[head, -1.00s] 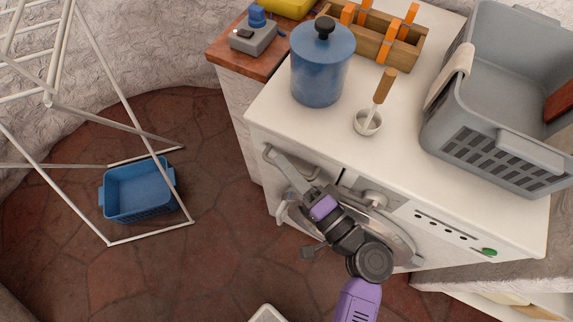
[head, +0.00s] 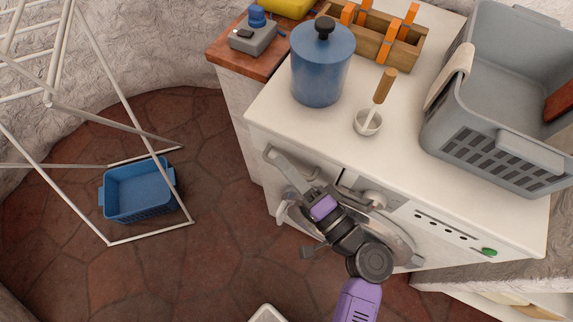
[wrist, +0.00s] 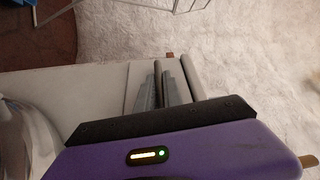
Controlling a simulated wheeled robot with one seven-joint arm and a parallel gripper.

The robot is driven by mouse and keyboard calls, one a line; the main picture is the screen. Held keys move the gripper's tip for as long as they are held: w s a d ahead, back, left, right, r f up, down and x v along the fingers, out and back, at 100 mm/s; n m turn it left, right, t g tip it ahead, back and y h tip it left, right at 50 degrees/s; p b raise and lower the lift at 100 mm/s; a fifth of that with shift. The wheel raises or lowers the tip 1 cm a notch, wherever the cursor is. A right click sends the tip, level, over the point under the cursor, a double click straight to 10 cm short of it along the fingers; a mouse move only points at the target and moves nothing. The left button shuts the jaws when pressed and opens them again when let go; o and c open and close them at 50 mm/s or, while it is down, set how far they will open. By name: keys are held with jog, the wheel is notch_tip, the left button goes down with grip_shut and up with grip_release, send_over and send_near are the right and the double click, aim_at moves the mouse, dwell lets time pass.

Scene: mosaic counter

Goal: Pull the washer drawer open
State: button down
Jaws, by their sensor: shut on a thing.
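The washer drawer (head: 318,172) is at the upper left of the white washer's front in the head view, below the counter edge. Its pale bar handle (head: 268,155) stands at the drawer's left end. My gripper (head: 277,160) reaches up from the lower right, with its fingers shut on the handle. The grey fingers hide part of the drawer front, and I see no clear gap around the drawer.
The washer's round door (head: 402,240) is right behind my arm. A drying rack (head: 125,100) and blue basket (head: 138,190) are left. Tiled floor is open between.

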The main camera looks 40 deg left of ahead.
jog(key=shift+s, duration=0.1)
jog(key=s+d, duration=0.2)
jog(key=s, duration=0.7)
jog(key=s+d+p, duration=0.1)
jog(key=s+d, duration=0.1)
jog(key=s, duration=0.8)
jog(key=shift+d, duration=0.4)
jog(key=shift+s+f, duration=0.1)
jog(key=c, duration=1.5)
grip_release()
jog(key=d, duration=0.5)
jog(key=s+d, duration=0.1)
jog(key=d, duration=0.1)
jog(key=shift+s+d+f, duration=0.1)
jog(key=shift+d+f, duration=0.15)
jog(key=shift+d, duration=0.1)
